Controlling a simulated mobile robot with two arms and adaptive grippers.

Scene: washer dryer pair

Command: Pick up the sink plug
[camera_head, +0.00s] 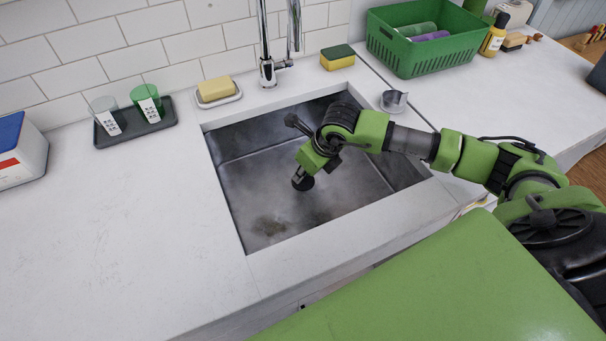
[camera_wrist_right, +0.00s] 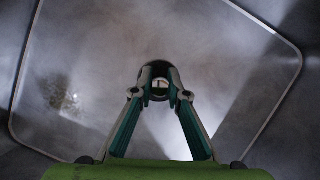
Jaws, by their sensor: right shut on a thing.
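My right gripper (camera_head: 301,173) reaches down into the grey metal sink (camera_head: 262,185), low over its basin. Its fingers are closed together on a small dark round thing, the sink plug (camera_head: 304,184), just below the fingertips. I cannot tell whether the plug touches the sink floor. My left gripper is not in view.
The chrome tap (camera_head: 267,70) stands behind the sink. A soap dish (camera_head: 219,98), a tray with cups (camera_head: 135,127), a sponge (camera_head: 337,57), a small metal item (camera_head: 394,101) and a green basket (camera_head: 408,56) stand around it.

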